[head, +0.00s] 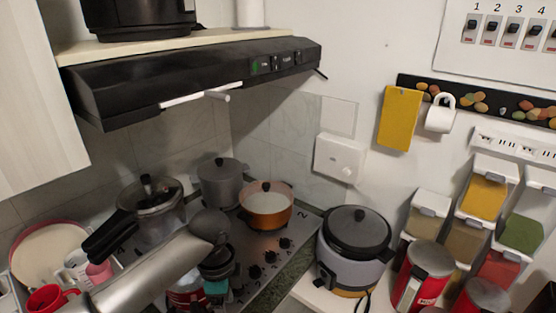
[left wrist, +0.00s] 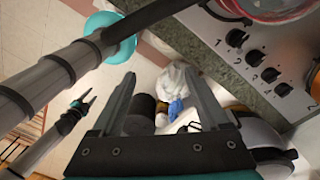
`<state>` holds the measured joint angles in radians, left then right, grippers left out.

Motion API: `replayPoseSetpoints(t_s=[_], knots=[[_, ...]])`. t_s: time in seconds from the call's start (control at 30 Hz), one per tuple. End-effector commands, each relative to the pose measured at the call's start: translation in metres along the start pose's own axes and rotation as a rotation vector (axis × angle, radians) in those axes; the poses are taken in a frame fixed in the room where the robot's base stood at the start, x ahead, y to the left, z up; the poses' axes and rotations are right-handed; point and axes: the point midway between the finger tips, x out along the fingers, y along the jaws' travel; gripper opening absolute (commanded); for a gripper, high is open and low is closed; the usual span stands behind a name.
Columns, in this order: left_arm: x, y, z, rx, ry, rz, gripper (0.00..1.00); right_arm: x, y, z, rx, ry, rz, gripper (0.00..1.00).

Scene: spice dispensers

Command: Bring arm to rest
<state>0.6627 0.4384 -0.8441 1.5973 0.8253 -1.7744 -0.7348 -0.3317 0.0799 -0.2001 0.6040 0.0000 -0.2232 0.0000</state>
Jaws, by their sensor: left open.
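My left arm enters the head view from the lower left and reaches over the front of the stove (head: 258,250). Its dark and teal wrist hangs down there, and the fingertips cannot be made out in that view. In the left wrist view, my left gripper (left wrist: 166,82) has its two fingers wide apart with nothing between them, pointing down toward the floor beside the counter. A second gripper, my right one (left wrist: 84,104), shows small at the left of the left wrist view, low over the floor. Its finger gap is too small to judge.
A pressure cooker (head: 152,208), a grey pot (head: 221,183) and an orange pot (head: 266,207) stand on the stove. A rice cooker (head: 354,250) stands right of it. Spice dispensers (head: 484,197) hang on the right wall. The range hood (head: 190,78) is above. A white bag (left wrist: 174,80) lies below the counter edge.

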Motion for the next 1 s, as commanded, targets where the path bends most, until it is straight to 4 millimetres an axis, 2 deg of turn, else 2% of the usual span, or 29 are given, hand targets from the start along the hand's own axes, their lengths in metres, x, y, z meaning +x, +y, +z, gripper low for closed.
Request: replayPoseSetpoints(t_s=[0.17, 0.3, 0.37, 0.47, 0.53, 0.6, 0.7, 1.0], knots=[[0.017, 0.024, -0.022, -0.068, 0.068, -0.022, 0.78, 0.0, 0.002, -0.013, 0.0, 0.021, 0.003, 0.5], [0.027, 0.045, -0.037, -0.16, 0.132, -0.045, 0.78, 0.0, 0.008, -0.05, 0.0, 0.08, 0.01, 0.5], [0.03, 0.055, -0.042, -0.215, 0.165, -0.056, 0.78, 0.0, 0.009, -0.059, 0.0, 0.094, 0.013, 0.5], [0.035, 0.072, -0.048, -0.329, 0.219, -0.078, 0.78, 0.0, 0.009, -0.055, 0.0, 0.088, 0.012, 0.5], [0.036, 0.083, -0.048, -0.42, 0.251, -0.093, 0.78, 0.0, 0.007, -0.044, 0.0, 0.07, 0.009, 0.5], [0.037, 0.093, -0.045, -0.517, 0.28, -0.11, 0.78, 0.0, 0.005, -0.032, 0.0, 0.051, 0.007, 0.5], [0.037, 0.108, -0.035, -0.667, 0.308, -0.135, 0.78, 0.0, 0.004, -0.024, 0.0, 0.036, 0.005, 0.5], [0.033, 0.148, 0.015, -1.062, 0.315, -0.216, 0.78, 0.001, 0.004, -0.026, 0.0, 0.04, 0.006, 0.5]])
